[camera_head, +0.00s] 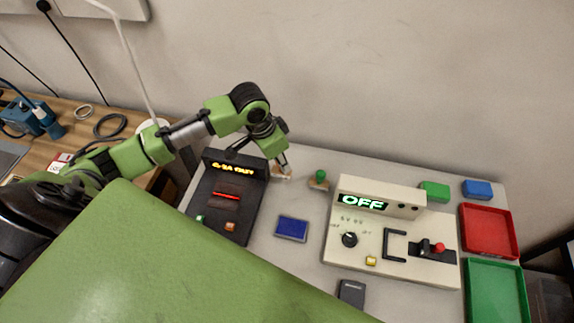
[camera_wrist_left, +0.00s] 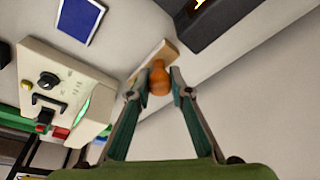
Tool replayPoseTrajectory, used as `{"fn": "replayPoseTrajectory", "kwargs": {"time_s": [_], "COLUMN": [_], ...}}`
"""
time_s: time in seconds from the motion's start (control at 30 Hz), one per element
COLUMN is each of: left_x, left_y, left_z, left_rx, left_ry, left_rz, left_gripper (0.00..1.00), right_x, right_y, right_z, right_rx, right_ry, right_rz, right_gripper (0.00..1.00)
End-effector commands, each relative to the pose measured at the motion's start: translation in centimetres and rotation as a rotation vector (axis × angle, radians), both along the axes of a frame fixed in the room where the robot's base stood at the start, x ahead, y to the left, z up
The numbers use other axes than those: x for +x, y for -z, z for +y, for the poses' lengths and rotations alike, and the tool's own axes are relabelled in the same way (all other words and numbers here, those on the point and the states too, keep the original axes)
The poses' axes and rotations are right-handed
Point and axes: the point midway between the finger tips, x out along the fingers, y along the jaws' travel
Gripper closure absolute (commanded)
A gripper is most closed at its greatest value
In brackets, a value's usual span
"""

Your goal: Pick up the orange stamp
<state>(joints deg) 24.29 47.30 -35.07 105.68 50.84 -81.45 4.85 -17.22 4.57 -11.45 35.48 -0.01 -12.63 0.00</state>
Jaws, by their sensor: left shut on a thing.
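The orange stamp (camera_wrist_left: 159,79) has a rounded orange handle on a flat wooden base. In the left wrist view it sits between the two fingers of my left gripper (camera_wrist_left: 155,86), which is shut on the handle. In the head view the stamp (camera_head: 281,173) is at the back of the grey table, right of the black device, partly covered by my left gripper (camera_head: 283,163). I cannot tell whether its base touches the table. My right gripper is out of view.
A green stamp (camera_head: 319,180) stands close on the right. The black device (camera_head: 212,187) is on the left. A blue pad (camera_head: 292,228) lies in front. A beige device (camera_head: 420,237) reading OFF, a red tray (camera_head: 488,231) and a green tray (camera_head: 495,295) are further right.

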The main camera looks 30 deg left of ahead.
Motion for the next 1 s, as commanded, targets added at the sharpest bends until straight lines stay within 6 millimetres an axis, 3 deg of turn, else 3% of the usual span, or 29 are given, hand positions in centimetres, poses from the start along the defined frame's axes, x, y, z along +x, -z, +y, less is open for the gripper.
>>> {"fn": "replayPoseTrajectory", "kwargs": {"time_s": [0.1, 0.5, 0.7, 1.0], "left_x": [-1.9, -8.9, -10.5, -10.8], "left_y": [-2.1, -5.1, -6.0, -6.2], "left_z": [0.2, 0.9, 1.1, 1.0], "left_rx": [0.002, 0.004, 0.001, -0.001], "left_ry": [0.003, 0.003, 0.0, -0.001], "left_rz": [-0.002, 0.003, 0.001, 0.001], "left_gripper": [1.0, 1.0, 1.0, 1.0], "right_x": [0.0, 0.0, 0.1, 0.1], "right_y": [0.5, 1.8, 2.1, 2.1], "right_z": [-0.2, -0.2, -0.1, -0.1], "right_rx": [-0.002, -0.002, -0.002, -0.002], "right_ry": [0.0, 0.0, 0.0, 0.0], "right_rz": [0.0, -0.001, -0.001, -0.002], "right_gripper": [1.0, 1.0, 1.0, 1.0]}}
